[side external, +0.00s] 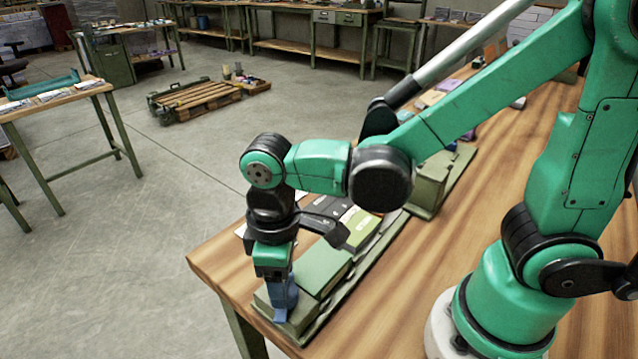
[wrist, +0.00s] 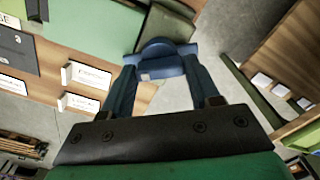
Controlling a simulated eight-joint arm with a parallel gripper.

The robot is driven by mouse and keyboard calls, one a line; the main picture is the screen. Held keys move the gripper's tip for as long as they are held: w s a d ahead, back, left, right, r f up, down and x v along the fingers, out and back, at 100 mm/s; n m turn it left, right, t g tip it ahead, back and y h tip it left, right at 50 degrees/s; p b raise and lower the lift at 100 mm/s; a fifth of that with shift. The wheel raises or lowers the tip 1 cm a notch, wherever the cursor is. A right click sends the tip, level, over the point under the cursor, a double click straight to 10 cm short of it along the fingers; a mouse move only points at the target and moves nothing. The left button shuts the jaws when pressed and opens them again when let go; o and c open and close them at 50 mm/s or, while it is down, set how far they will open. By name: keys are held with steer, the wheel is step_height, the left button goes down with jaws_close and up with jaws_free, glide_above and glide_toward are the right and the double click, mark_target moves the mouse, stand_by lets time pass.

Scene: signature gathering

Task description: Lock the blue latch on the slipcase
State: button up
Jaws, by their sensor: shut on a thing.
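The green slipcase (side external: 318,268) lies on a flat green base near the front left corner of the wooden table. Its blue latch (side external: 282,314) is at the near end. In the wrist view the latch (wrist: 160,67) shows as a rounded blue piece between the fingertips. My gripper (side external: 281,293) points down over that end and is shut on the latch. In the wrist view, my gripper (wrist: 161,72) has one dark blue finger on each side of it. I cannot tell from these views whether the latch is locked.
Dark and green books or boxes (side external: 362,230) lie just behind the slipcase. A taller green block (side external: 428,185) stands farther back. White name cards (wrist: 85,75) lie on the wood in the wrist view. The table's front right is bare up to my base.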

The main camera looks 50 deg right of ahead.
steer(key=m, duration=0.6)
steer(key=shift+m, duration=0.4)
stand_by(0.4)
steer(key=o, duration=1.3)
steer(key=shift+r, duration=0.15)
steer(key=shift+r, duration=2.7)
steer(key=shift+d, duration=0.1)
